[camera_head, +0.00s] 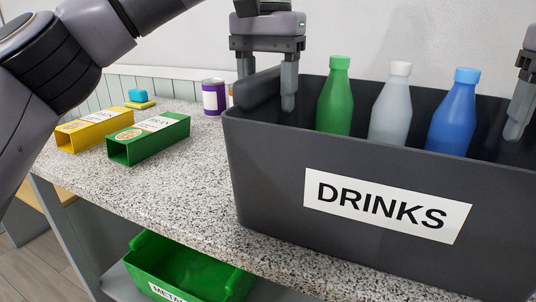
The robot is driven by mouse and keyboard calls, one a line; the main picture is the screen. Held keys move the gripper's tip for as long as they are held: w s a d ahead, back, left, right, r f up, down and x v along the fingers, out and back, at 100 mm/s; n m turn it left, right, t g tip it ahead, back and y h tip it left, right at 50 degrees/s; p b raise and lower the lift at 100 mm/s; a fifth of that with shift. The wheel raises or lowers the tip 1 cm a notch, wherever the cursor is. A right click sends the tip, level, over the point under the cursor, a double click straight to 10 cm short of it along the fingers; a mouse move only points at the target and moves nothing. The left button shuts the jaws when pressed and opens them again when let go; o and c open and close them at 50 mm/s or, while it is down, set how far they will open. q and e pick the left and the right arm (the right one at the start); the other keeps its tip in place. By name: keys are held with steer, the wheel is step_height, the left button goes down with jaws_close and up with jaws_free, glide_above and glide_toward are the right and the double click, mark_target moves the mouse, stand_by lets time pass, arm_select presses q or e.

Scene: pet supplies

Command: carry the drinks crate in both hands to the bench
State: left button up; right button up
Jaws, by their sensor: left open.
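The dark grey drinks crate (270,185) has a white DRINKS label and fills the right of the head view, on or just above a speckled worktop (185,185). A green bottle (335,105), a grey-white bottle (390,110) and a blue bottle (453,118) stand upright in it. My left gripper (267,88) is open at the crate's left end, one finger inside the wall and the other beyond the rim. My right gripper (520,105) is cut off by the right edge. One finger shows inside the crate, so its opening is hidden.
A yellow box (92,130) and a green box (148,138) lie on the worktop at left. A purple-and-white can (213,98) and a blue-and-yellow item (139,98) stand behind. A green bin (185,272) sits below. The worktop's front left is clear.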

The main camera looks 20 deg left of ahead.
arm_select(q)
steer(key=shift+r, duration=3.7)
arm_select(e)
steer(key=shift+r, duration=0.15)
steer(key=shift+r, duration=3.6)
